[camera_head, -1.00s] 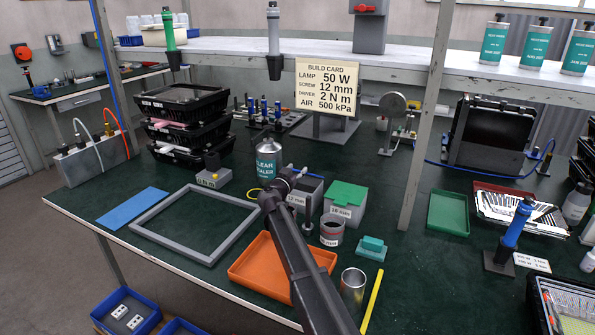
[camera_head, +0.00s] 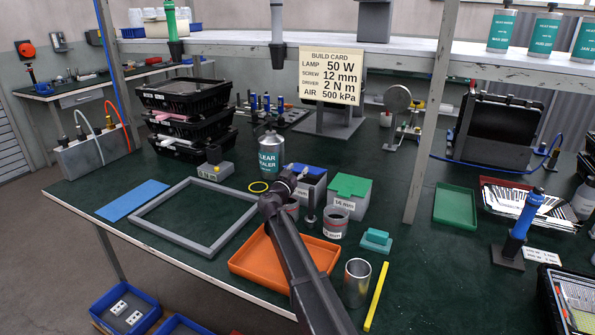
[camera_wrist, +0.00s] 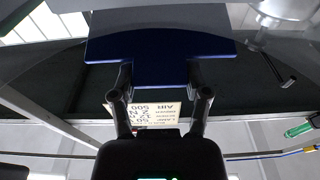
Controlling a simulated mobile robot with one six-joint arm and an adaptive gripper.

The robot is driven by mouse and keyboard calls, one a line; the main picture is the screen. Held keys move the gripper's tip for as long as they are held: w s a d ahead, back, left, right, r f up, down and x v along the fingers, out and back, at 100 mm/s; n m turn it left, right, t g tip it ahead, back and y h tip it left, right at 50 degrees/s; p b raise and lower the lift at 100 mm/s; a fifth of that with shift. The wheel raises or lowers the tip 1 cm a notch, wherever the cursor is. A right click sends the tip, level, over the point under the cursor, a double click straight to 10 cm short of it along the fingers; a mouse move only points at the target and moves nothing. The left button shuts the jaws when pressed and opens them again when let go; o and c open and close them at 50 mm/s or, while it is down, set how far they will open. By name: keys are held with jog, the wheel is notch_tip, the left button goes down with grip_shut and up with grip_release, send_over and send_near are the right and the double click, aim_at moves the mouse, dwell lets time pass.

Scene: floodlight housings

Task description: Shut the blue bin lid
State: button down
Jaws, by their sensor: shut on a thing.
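The blue bin (camera_head: 312,192) is a grey box on the bench, left of the green-lidded bin (camera_head: 348,190). Its blue lid (camera_head: 311,170) shows as a blue strip along the top, partly hidden by my arm. I cannot tell whether it lies fully flat. In the wrist view the lid (camera_wrist: 160,38) is a broad dark blue panel across the top. My gripper (camera_wrist: 160,72) has both fingertips at the panel's near edge and is shut on it. In the head view my gripper (camera_head: 298,174) is at the lid's left side, its fingers mostly hidden.
A sealer bottle (camera_head: 270,153) stands close behind left. Round tins (camera_head: 336,222), an orange tray (camera_head: 265,262) and a teal block (camera_head: 376,240) lie in front. A shelf post (camera_head: 428,130) rises to the right. A grey frame (camera_head: 190,220) lies left.

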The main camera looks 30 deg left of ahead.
jog(key=shift+d, duration=0.1)
jog(key=shift+c, duration=0.4)
grip_release()
jog(key=shift+o, duration=0.2)
jog(key=shift+r, duration=0.1)
